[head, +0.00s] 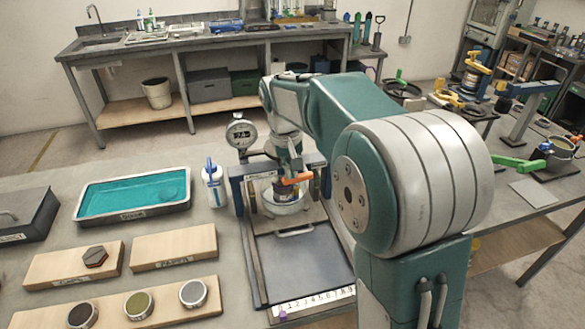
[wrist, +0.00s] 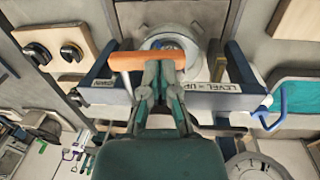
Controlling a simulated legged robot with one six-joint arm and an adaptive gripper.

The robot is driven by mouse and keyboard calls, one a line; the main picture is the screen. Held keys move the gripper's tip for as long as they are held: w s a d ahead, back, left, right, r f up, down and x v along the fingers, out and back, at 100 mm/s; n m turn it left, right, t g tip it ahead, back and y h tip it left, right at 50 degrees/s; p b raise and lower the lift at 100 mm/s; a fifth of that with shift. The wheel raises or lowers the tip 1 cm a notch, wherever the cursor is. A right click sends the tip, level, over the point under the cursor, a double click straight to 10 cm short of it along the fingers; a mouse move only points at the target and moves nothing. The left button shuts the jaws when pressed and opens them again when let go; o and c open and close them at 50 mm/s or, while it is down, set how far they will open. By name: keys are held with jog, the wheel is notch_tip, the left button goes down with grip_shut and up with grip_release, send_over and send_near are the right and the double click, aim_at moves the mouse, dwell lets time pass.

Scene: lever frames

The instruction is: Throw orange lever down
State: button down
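The orange lever (head: 296,180) is a short bar at the front of a blue-and-grey press frame (head: 237,190), above a pale round dish (head: 284,204). In the wrist view the orange lever (wrist: 125,61) lies nearly level across the frame. My gripper (head: 291,163) is at the lever from above and behind. In the wrist view both green fingertips of my gripper (wrist: 162,66) meet the bar near its right part, with a narrow gap between the fingers. Whether they close around the bar is hidden.
A round dial gauge (head: 240,133) stands behind the frame. A white bottle (head: 213,183) and a teal-filled tray (head: 134,194) are to its left. Wooden blocks (head: 173,246) and round samples lie at front left. A dark plate (head: 303,262) lies in front.

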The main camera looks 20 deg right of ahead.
aim_at(288, 183)
jog(key=f+h, duration=0.1)
jog(key=h, duration=0.1)
jog(key=f+h, duration=0.1)
jog(key=h, duration=0.1)
jog(key=shift+a, duration=0.4)
notch_tip(288, 183, down, 2)
jog(key=h, duration=0.5)
jog(key=shift+h, duration=0.4)
jog(key=shift+d+f+h, duration=0.4)
jog(key=shift+f+h, duration=0.2)
jog(key=shift+h, duration=0.15)
jog(key=shift+d+f+h, duration=0.4)
jog(key=shift+f+h, duration=0.15)
jog(key=shift+h, duration=0.2)
jog(key=shift+d+f, duration=0.1)
jog(key=shift+d, duration=0.05)
